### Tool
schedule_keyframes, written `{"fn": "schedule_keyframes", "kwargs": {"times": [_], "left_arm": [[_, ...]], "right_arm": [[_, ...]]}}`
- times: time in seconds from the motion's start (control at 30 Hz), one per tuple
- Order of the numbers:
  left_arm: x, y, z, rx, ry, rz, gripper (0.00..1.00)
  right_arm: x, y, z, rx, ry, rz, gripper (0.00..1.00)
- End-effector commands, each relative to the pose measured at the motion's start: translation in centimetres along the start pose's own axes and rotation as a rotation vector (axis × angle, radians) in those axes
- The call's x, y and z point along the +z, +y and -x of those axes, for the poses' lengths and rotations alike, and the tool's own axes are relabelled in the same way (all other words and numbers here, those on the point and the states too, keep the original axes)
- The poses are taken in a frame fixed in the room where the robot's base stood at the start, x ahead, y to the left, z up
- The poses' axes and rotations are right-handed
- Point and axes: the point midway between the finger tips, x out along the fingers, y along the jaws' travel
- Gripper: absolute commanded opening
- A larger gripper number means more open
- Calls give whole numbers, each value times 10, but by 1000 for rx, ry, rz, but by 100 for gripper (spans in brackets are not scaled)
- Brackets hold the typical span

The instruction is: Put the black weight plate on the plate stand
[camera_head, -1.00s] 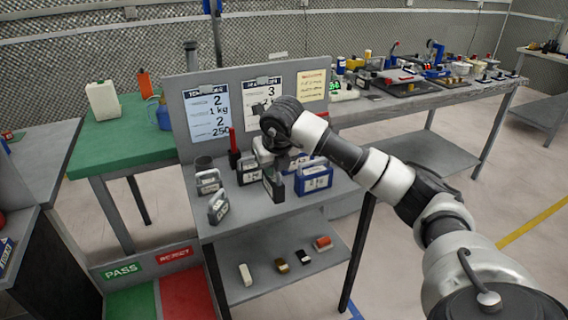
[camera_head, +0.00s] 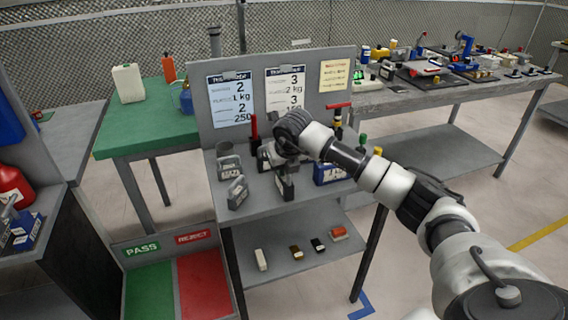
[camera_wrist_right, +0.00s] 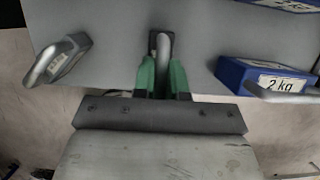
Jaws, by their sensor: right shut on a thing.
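My right gripper (camera_head: 284,166) is over the grey bench, shut on the grey handle of a black weight (camera_head: 284,187) with a white label. In the right wrist view the green-padded fingers (camera_wrist_right: 162,78) close on both sides of that handle (camera_wrist_right: 163,47). The weight hangs upright at or just above the bench top; I cannot tell whether it touches. I cannot make out a disc-shaped weight plate or a plate stand with certainty. The arm hides part of the bench behind the gripper. My left gripper is not in view.
A blue 2 kg weight (camera_wrist_right: 270,78) is right of the gripper; grey-handled weights (camera_head: 238,192) stand left. A sign board (camera_head: 255,95) rises behind. Small blocks (camera_head: 296,252) lie on the lower shelf (camera_head: 280,270). Green and red floor bins (camera_head: 205,285) are at front left.

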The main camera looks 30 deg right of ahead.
Motion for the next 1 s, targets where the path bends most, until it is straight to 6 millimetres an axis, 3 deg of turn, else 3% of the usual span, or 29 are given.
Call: {"fn": "schedule_keyframes", "kwargs": {"times": [0.1,0.13,0.27,0.67,1.0], "left_arm": [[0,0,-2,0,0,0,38],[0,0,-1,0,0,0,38],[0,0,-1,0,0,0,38],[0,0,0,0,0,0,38],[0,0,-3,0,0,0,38]], "right_arm": [[1,0,0,2,-6,-1,0],[-1,0,-1,0,0,0,17],[-1,0,-1,0,1,0,37],[1,0,8,0,-1,-1,38],[1,0,76,1,-4,1,38]]}}
